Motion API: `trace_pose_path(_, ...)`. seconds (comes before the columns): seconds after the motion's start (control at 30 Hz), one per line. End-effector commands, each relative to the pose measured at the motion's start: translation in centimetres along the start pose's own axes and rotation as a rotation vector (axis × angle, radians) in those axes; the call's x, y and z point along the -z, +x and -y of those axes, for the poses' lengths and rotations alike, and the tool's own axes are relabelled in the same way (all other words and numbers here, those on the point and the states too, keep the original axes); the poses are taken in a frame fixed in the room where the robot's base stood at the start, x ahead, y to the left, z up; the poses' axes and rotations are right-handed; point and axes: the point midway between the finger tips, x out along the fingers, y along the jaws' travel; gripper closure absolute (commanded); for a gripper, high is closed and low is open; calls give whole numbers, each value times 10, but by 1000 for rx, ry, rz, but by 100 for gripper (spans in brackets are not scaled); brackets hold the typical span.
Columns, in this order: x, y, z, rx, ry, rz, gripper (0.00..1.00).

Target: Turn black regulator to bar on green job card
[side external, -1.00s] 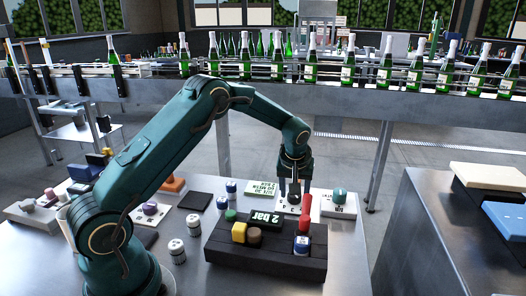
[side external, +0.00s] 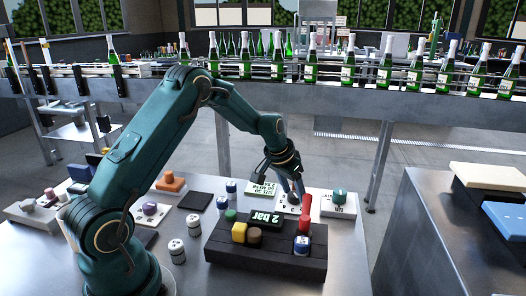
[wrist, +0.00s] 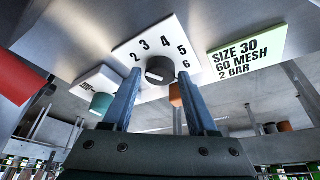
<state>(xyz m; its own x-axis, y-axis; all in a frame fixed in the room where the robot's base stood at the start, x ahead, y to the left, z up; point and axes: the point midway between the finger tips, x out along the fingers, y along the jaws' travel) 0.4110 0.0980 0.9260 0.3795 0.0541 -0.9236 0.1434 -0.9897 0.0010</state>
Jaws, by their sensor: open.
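The black regulator (wrist: 160,70) is a round knob on a white plate (wrist: 127,52) printed with numbers from 2 to 6. A small pale mark shows on the knob, but I cannot tell which number it points at. My gripper (wrist: 158,84) is open, its two blue-grey fingers on either side of the knob in the picture; contact cannot be told. In the side view my gripper (side external: 291,187) is tilted down over the plate and partly hides it. The green job card (wrist: 247,48) reads SIZE 30, 60 MESH, 2 BAR; it also lies left of the plate in the side view (side external: 263,189).
A teal knob (side external: 339,195) on a white plate stands right of my gripper. A bottle conveyor (side external: 200,88) runs behind.

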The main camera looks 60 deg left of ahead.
Motion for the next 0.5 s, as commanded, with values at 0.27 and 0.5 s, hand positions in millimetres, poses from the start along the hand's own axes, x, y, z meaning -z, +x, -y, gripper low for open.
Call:
trace_pose_path(0.27,0,0,2,-65,153,1,42)
trace_pose_path(0.5,0,1,3,-136,323,1,42)
